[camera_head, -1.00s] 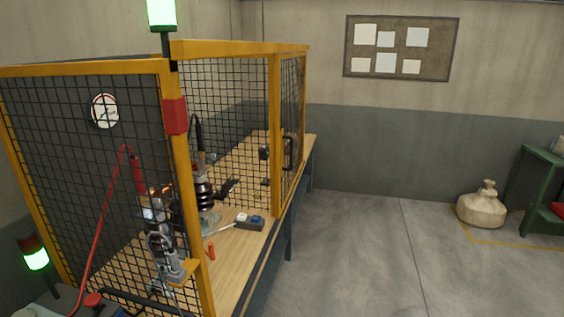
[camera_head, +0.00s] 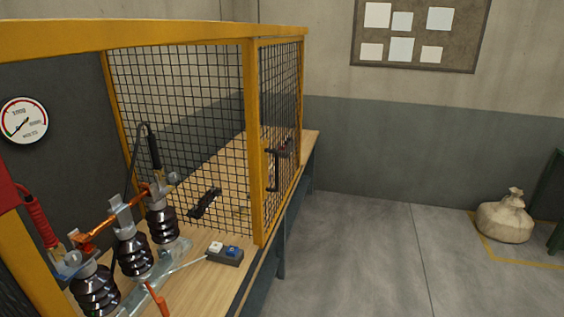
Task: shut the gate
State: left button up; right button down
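The yellow-framed mesh panel (camera_head: 280,110) with a dark upright handle (camera_head: 273,171) stands at the far right of the cage, seen at a steep angle; it looks like the gate. A yellow post (camera_head: 256,150) stands at its near edge. I cannot tell from this angle whether it is latched or ajar. The cage's yellow top rail (camera_head: 120,35) runs across the upper left. Neither of my grippers is in view.
Dark ribbed insulators (camera_head: 132,252) with copper bars stand on the wooden bench at the near left. A small box with white and blue parts (camera_head: 225,253) lies by the bench edge. A tied sack (camera_head: 504,217) sits far right. The grey floor (camera_head: 370,255) between is clear.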

aim_at(262, 150)
jog(key=i+l, duration=0.85)
jog(key=i+l+u, duration=0.15)
jog(key=i+l, duration=1.5)
jog(key=l, duration=0.2)
